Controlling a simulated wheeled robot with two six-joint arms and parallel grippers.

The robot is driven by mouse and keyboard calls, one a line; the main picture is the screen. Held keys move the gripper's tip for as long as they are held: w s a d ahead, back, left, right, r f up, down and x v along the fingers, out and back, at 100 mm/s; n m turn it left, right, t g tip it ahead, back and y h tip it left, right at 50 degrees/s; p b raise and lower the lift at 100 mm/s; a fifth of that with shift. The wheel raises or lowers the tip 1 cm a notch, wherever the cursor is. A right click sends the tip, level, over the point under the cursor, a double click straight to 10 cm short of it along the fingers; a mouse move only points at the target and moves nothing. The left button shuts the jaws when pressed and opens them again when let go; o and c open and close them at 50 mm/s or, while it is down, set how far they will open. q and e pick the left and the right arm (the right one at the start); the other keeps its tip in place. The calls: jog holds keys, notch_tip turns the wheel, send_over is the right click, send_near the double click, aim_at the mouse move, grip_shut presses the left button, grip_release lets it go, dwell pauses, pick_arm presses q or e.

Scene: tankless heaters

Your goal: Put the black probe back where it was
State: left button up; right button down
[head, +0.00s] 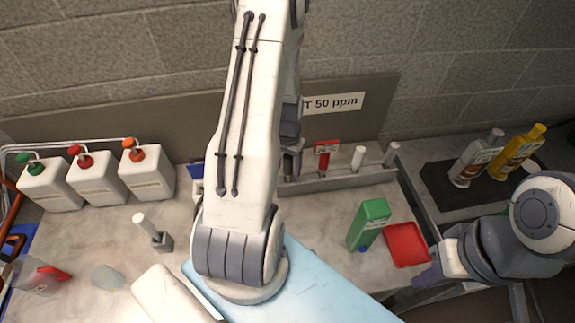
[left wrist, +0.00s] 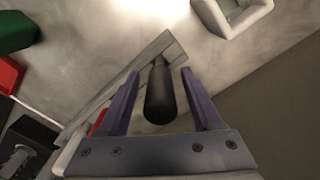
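The black probe (left wrist: 160,97) is in the left wrist view, with its rounded end toward the camera. Its far end is at a grey rack, and I cannot tell how deep it sits. My left gripper (left wrist: 160,72) has its purple fingers on either side of the probe, with a narrow gap visible on both sides. In the head view my left arm hides the probe and the left part of the grey rack (head: 345,181). My right gripper (head: 426,277) is at the right, by the bench edge, away from the rack; its opening is unclear.
The rack also holds a red-labelled item (head: 323,150) and white-handled probes (head: 358,157). White jugs (head: 97,182) and a small holder (head: 162,241) are left. A blue mat (head: 325,292) lies in front.

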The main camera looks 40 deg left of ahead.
pick_arm(q)
jog(key=shift+r, duration=0.15)
notch_tip(320, 180, up, 12)
jog(key=shift+r+b, duration=0.1)
jog(key=shift+b, duration=1.1)
jog(key=s+d+r+m, duration=0.1)
jog(key=d+r+m, duration=0.1)
jog(key=d, duration=0.7)
jog(key=d+r+m, duration=0.2)
jog(key=d+r, duration=0.1)
jog(key=d, duration=0.6)
jog(key=s+d+r+m, duration=0.1)
jog(key=s+d+m, duration=0.2)
jog(key=s+d, duration=0.3)
jog(key=s+d+r+m+h, duration=0.1)
jog(key=s+d+m, duration=0.1)
jog(key=s+d, duration=0.4)
jog(key=s, duration=0.3)
jog(key=shift+d+r+m, duration=0.35)
jog(key=shift+d+m, duration=0.05)
